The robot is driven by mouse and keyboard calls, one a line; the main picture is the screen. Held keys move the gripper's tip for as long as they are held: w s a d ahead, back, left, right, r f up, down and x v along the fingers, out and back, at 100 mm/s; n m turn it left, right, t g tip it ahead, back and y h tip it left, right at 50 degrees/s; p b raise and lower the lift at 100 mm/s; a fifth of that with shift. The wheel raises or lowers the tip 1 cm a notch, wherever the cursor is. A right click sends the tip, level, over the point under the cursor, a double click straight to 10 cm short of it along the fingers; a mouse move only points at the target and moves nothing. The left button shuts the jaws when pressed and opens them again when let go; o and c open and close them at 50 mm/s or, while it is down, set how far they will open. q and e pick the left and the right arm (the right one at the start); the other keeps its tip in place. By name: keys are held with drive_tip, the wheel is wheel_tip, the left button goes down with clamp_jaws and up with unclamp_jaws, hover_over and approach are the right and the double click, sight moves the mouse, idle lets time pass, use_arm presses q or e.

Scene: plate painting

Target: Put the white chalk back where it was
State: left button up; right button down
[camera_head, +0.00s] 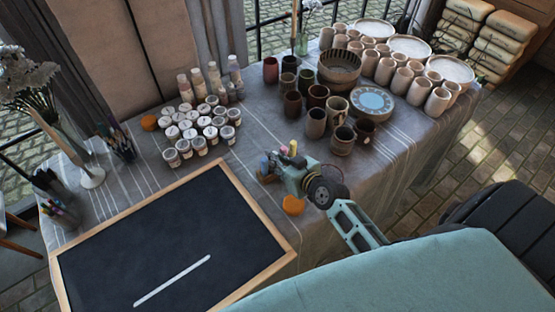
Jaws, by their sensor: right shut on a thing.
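My right gripper (271,171) reaches in from the lower right over the table, just beyond the blackboard's right corner. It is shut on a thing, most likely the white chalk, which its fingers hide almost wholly. A small cluster of coloured chalks (284,150), with yellow and reddish ends showing, stands right at the gripper's far side. The gripper and arm cover the lower part of this cluster and whatever holds it. The framed blackboard (130,235) lies at the front left with one white slanted line (173,281) on it. My left gripper is not in view.
An orange round piece (293,205) lies beside the gripper near the table's front edge. Several white-lidded jars (200,125) stand to the left. Dark cups (316,122) and a plate with a blue centre (371,101) stand behind. Bare cloth (240,150) separates jars and gripper.

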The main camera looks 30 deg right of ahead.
drive_tip(key=shift+f, duration=0.15)
drive_tip(key=c, duration=2)
unclamp_jaws()
drive_tip(key=shift+r, duration=0.3)
drive_tip(key=shift+s, duration=0.35)
drive_tip(key=shift+b+v, duration=0.45)
drive_tip(key=shift+v, duration=5.25)
